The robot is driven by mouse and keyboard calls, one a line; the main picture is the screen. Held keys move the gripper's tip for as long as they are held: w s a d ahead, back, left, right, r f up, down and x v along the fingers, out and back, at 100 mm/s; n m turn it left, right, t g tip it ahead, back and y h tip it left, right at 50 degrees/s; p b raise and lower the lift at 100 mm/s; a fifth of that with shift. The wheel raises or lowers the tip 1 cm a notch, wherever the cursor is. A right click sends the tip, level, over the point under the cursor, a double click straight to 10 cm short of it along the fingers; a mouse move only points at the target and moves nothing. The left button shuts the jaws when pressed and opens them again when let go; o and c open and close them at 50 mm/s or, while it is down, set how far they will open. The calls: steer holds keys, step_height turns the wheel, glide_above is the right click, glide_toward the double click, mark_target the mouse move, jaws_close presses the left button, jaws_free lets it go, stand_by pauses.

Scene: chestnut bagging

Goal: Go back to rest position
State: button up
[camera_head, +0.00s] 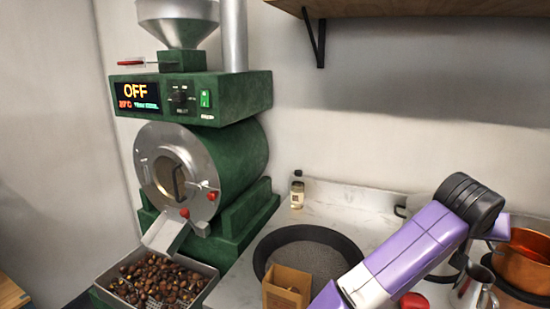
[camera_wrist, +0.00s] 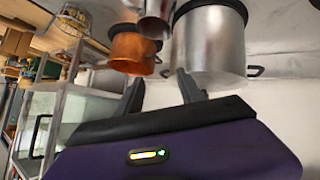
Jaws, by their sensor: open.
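My gripper (camera_wrist: 161,88) shows in the wrist view with its two dark fingers spread apart and nothing between them. A copper pot (camera_wrist: 133,52) and a large steel pot (camera_wrist: 212,45) lie beyond the fingertips, with no clear contact. In the head view, my purple arm crosses the lower right, and the gripper itself cannot be made out. A small brown paper bag (camera_head: 287,287) stands upright and open by the round dark pan (camera_head: 322,237); its contents are hard to make out.
A green roaster (camera_head: 232,163) reading OFF stands at left; chestnuts fill the metal tray (camera_head: 207,271) below its chute. A small bottle (camera_head: 297,190) stands at the wall. Copper pots (camera_head: 524,262) and a steel pitcher (camera_head: 470,290) sit close beside my arm. A shelf (camera_head: 420,8) hangs above.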

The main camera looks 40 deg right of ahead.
steer(key=w+r+n+t+h, duration=0.2)
steer(key=w+r+h, duration=0.3)
steer(key=r, duration=0.2)
steer(key=w+r+n+t+h, duration=0.25)
steer(key=w+r+h, duration=0.2)
steer(key=r, duration=0.35)
steer(key=w+a+f+n+t+y, duration=0.25)
steer(key=w+a+n+t, duration=0.3)
steer(key=a+t, duration=0.35)
steer(key=w+a+f+n+t+y, duration=0.25)
steer(key=w+a+n+t, duration=0.35)
steer(key=a, duration=0.5)
steer(key=s+a+f+n+t+y, duration=0.1)
steer(key=s+a+f+y, duration=0.2)
steer(key=a+f+y, duration=0.5)
steer(key=s+a+f+n+t+y, duration=0.1)
steer(key=s+a+f+t+y, duration=0.2)
steer(key=a+f, duration=0.5)
steer(key=s+a+f+m+g+y, duration=0.1)
steer(key=s+a+f+g, duration=0.2)
steer(key=s+a+f, duration=0.2)
steer(key=s+a+f+m+g+y, duration=0.1)
steer(key=s+a+f+g, duration=0.3)
steer(key=s, duration=0.7)
steer(key=shift+s+a+f+y, duration=0.4)
steer(key=shift+a+y, duration=0.35)
steer(key=shift+a, duration=0.5)
